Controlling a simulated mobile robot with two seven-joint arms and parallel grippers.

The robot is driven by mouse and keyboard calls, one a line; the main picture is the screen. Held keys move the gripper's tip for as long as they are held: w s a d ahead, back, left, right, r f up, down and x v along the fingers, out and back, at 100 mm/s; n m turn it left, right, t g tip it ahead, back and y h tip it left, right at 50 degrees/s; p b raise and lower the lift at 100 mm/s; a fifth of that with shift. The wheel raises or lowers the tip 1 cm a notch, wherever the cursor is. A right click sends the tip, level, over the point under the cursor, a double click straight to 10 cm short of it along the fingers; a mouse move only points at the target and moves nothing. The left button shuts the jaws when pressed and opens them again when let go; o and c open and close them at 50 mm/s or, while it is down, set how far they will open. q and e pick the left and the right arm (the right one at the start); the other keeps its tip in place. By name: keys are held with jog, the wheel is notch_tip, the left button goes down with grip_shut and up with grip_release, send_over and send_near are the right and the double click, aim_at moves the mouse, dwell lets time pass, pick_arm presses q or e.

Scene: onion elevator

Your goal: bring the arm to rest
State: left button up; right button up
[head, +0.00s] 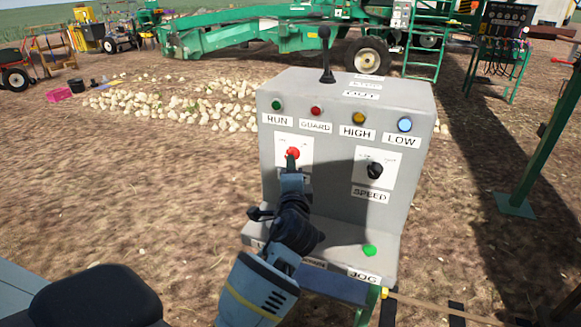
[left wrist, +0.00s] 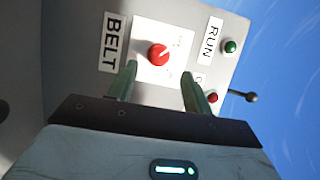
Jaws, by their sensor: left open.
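My left gripper (head: 291,168) is in front of the grey control panel (head: 280,95), just below the red knob (head: 292,153) on its white plate. In the left wrist view my left gripper (left wrist: 159,76) is open. Its two green fingers are spread apart, with the red knob (left wrist: 158,54) showing just beyond and between their tips. I cannot tell whether a finger touches it. In the head view my arm hides part of the panel's lower ledge. My right gripper is not in view.
The panel also has a black speed knob (head: 375,170), a black lever (head: 326,60) on top and a green jog button (head: 369,250) on the ledge. A green post (head: 545,150) stands at right. Pale onions (head: 185,105) lie behind, before green machinery (head: 240,38). Ground at left is open.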

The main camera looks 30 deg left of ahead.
pick_arm(q)
jog(key=shift+s+d, duration=0.2)
jog(key=shift+s, duration=0.05)
jog(key=shift+f, duration=0.1)
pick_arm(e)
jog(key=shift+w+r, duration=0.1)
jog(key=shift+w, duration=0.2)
